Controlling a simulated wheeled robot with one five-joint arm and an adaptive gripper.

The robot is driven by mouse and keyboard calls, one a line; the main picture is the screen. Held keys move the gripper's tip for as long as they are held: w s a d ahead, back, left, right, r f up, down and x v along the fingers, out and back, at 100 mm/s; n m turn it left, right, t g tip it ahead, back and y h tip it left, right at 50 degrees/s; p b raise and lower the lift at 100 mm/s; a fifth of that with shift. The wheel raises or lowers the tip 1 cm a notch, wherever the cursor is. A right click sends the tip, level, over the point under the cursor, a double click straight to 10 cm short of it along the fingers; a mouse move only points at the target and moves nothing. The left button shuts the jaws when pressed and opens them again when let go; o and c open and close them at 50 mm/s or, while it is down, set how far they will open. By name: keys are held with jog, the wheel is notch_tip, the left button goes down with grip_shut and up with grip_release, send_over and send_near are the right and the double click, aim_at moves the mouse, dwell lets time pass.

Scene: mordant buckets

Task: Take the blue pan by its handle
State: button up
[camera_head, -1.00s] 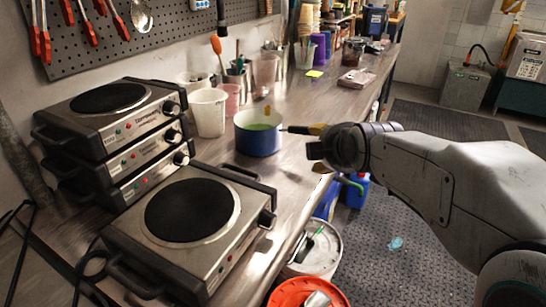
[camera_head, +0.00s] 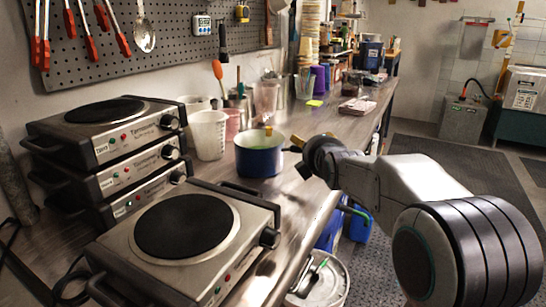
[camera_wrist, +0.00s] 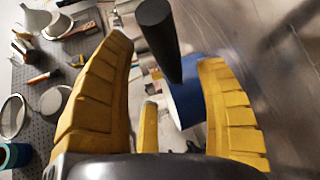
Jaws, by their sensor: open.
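The blue pan (camera_head: 259,160) stands upright on the long workbench, with a pale green inside and a small yellow-tan thing at its far rim. My gripper (camera_head: 299,155) is just right of the pan in the head view, on its handle side. In the wrist view the yellow fingers of my gripper (camera_wrist: 166,52) are spread open. The dark round handle (camera_wrist: 159,38) lies between them in that picture, with the pan's blue wall (camera_wrist: 188,97) behind. The fingers are not closed on it. I cannot tell whether any finger touches the handle. The handle is hard to make out in the head view.
A hot plate (camera_head: 190,228) sits on the bench (camera_head: 296,203) in front of the pan. Stacked hot plates (camera_head: 108,150) stand at left. A white beaker (camera_head: 208,135) stands close left of the pan. A bucket (camera_head: 322,283) is on the floor below the bench edge.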

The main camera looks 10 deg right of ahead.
jog(key=shift+f+b+x, duration=0.2)
jog(key=shift+b+x, duration=0.15)
jog(key=shift+x, duration=1.5)
jog(key=shift+c, duration=0.3)
grip_shut()
jog(key=shift+r, duration=0.25)
